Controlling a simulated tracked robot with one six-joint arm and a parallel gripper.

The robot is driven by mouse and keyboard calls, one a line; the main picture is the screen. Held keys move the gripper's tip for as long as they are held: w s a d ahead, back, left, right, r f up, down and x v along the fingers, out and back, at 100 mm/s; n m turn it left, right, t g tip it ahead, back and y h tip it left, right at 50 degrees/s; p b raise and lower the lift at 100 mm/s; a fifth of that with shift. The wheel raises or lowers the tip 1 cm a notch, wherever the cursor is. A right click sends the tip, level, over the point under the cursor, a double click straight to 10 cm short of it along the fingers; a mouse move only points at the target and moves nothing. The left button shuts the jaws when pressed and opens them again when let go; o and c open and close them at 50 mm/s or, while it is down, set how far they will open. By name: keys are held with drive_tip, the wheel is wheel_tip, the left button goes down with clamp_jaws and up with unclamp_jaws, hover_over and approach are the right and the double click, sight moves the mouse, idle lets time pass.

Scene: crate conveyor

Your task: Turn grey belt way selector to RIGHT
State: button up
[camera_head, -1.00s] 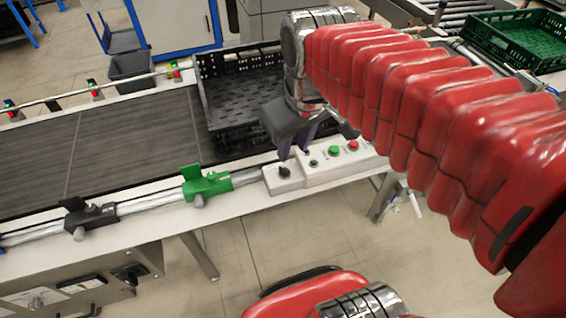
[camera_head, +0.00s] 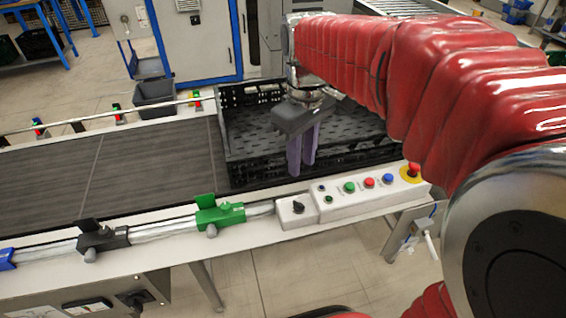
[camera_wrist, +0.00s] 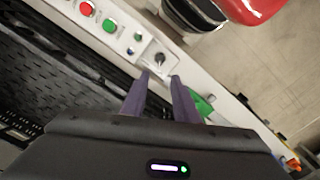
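The way selector is a small black knob (camera_head: 298,207) on a light grey box at the left end of the control panel (camera_head: 365,196). It also shows in the wrist view (camera_wrist: 160,58), just beyond my fingertips. Its exact pointing direction is too small to read surely. My gripper (camera_head: 301,170) points down behind the selector, over the belt's near edge and in front of the black crate. Its two purple fingers are apart with nothing between them, as the wrist view (camera_wrist: 161,76) shows. They are clear of the knob.
A black crate (camera_head: 240,150) stands on the dark belt (camera_head: 120,165). Green (camera_head: 349,187), red (camera_head: 369,183) and blue (camera_head: 387,178) buttons and a red emergency stop (camera_head: 413,170) sit right of the selector. A green clamp (camera_head: 220,213) holds the rail to its left.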

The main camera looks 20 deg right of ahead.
sight(298, 203)
wheel_tip(298, 203, down, 14)
drive_tip(key=shift+r, duration=0.1)
idle(0.6)
drive_tip(key=shift+c, duration=0.3)
clamp_jaws()
drive_tip(key=shift+a, duration=0.15)
